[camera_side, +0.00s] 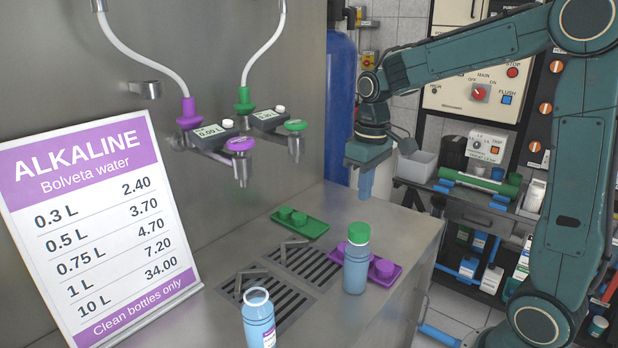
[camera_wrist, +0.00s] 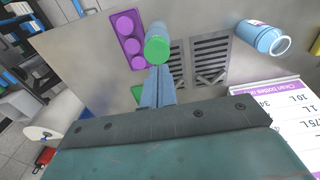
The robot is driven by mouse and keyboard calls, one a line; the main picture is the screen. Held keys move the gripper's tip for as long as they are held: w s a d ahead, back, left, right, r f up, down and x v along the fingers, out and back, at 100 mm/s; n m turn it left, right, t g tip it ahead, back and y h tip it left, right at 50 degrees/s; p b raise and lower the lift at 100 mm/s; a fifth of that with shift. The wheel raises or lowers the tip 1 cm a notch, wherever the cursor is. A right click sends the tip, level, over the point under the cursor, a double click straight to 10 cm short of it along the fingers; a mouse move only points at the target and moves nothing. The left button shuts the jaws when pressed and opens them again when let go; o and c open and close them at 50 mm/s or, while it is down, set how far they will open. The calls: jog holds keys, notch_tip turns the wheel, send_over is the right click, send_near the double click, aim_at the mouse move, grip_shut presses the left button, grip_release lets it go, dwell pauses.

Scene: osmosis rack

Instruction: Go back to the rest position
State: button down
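My gripper (camera_side: 366,197) hangs fingers-down above the steel counter, clear of everything on it. Its two blue fingers (camera_wrist: 157,88) lie together with nothing visible between them. A blue bottle with a green cap (camera_side: 356,258) stands upright beside the purple tray, below and apart from the fingertips in the side view. In the wrist view this capped bottle (camera_wrist: 157,45) appears just beyond the fingertips. A second blue bottle (camera_side: 259,320), open at the top, stands at the front of the counter; it also shows in the wrist view (camera_wrist: 262,40).
Two taps (camera_side: 238,165) project from the steel wall. A price sign (camera_side: 95,225) stands at left. A cluttered bench (camera_side: 470,205) is behind.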

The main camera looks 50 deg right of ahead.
jog(key=s+a+r+t, duration=0.2)
jog(key=s+a, duration=0.2)
jog(key=s, duration=0.4)
jog(key=s+a+r+t, duration=0.1)
jog(key=s+a+t, duration=0.2)
jog(key=s, duration=0.6)
jog(key=shift+a+r, duration=0.4)
jog(key=shift+a, duration=0.15)
